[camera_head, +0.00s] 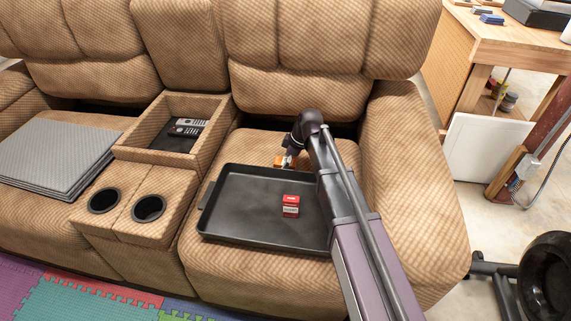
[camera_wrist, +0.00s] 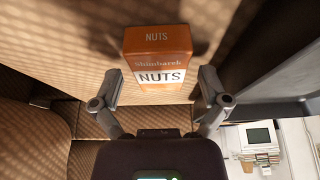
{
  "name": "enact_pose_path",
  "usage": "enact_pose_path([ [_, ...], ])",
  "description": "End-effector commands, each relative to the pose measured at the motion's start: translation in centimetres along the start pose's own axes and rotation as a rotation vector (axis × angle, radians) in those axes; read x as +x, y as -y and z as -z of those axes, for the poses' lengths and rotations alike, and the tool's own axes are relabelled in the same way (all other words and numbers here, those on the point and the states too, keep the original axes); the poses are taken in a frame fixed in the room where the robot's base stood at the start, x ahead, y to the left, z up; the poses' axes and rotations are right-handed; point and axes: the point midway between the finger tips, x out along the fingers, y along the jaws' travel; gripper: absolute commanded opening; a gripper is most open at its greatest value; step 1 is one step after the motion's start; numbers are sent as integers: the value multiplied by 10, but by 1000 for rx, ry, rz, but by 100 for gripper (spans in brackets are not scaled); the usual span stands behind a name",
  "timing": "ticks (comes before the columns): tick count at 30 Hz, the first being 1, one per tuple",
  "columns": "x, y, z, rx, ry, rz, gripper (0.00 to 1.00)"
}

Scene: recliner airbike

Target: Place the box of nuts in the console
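The orange box of nuts (camera_wrist: 157,58) stands upright in front of my gripper in the wrist view, its NUTS label facing the camera. In the head view the box (camera_head: 279,161) is partly hidden by my gripper and sits on the right seat, just behind the black tray. My gripper (camera_wrist: 160,86) is open, with one finger to each side of the box's lower part; I cannot tell whether they touch it. It also shows in the head view (camera_head: 289,155). The console (camera_head: 152,156) is an open bin between the seats, left of my gripper.
Two remotes (camera_head: 187,127) lie in the console, with free room beside them. A black tray (camera_head: 230,224) on the right seat holds a red box (camera_head: 290,206). Cup holders (camera_head: 148,208) are in front of the console. Grey panels (camera_head: 50,150) are stacked on the left seat.

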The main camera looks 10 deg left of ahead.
Motion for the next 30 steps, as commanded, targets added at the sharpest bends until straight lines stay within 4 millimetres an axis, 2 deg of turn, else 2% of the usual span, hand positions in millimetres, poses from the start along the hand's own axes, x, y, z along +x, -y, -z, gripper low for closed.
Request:
enact_pose_path([
  [1,0,0,0,0,0,0,67],
  [6,0,0,0,0,0,0,17],
  [8,0,0,0,0,0,0,16],
  [9,0,0,0,0,0,0,9],
  [21,-3,0,2,-1,0,0,9],
  [30,-20,0,9,-1,0,0,9],
])
